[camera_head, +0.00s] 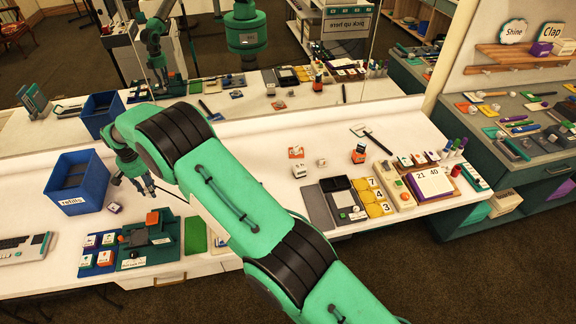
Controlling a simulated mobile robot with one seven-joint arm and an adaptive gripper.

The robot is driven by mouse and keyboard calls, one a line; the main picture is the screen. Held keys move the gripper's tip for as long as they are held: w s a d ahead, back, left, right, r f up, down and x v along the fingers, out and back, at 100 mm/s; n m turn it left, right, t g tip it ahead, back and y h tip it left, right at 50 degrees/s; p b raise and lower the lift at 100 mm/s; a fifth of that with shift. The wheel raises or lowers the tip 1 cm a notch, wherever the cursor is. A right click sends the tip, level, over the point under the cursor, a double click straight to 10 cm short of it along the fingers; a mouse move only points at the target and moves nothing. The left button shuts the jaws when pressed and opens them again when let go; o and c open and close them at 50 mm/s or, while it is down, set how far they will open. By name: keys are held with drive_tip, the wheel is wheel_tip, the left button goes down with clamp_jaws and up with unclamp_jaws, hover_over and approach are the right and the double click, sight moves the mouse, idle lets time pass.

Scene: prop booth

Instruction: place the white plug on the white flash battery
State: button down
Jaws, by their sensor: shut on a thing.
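My gripper (147,187) is at the left of the counter, low beside the right side of the blue bin. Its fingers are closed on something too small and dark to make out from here. I cannot tell whether that is the white plug. A small white block with dark marks (114,208) lies on the counter in front of the bin, left of the fingers. A white block (299,170) and a smaller white piece (322,162) lie at mid-counter, right of my arm. I cannot tell which white piece is the flash battery.
The blue bin (72,201) has a white label. A green device with an orange part (150,240) stands in front of my gripper. A mirror backs the counter.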

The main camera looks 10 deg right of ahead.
sight(300, 166)
drive_tip(key=c, duration=2.5)
unclamp_jaws()
drive_tip(key=w+d, duration=0.1)
drive_tip(key=d, duration=0.4)
drive_tip(key=w+d+m, duration=0.1)
drive_tip(key=d, duration=0.5)
drive_tip(key=w+d+r+m, duration=0.1)
drive_tip(key=w+d, duration=0.1)
drive_tip(key=d, duration=0.3)
drive_tip(key=shift+d, duration=0.3)
drive_tip(key=shift+c, duration=0.2)
drive_tip(key=d+m, duration=0.2)
drive_tip(key=d, duration=1.5)
drive_tip(key=s+d+m, duration=0.1)
drive_tip(key=s+d, duration=0.4)
drive_tip(key=d, duration=0.4)
drive_tip(key=s+d+m, duration=0.2)
drive_tip(key=s+d, duration=0.2)
drive_tip(key=d, duration=0.6)
drive_tip(key=s+d+m, duration=0.2)
drive_tip(key=s+d, duration=0.3)
drive_tip(key=d, duration=0.4)
drive_tip(key=shift+s+d+r+p, duration=0.15)
drive_tip(key=shift+s+r+p, duration=0.1)
drive_tip(key=shift+s+p, duration=0.15)
drive_tip(key=shift+w, duration=0.15)
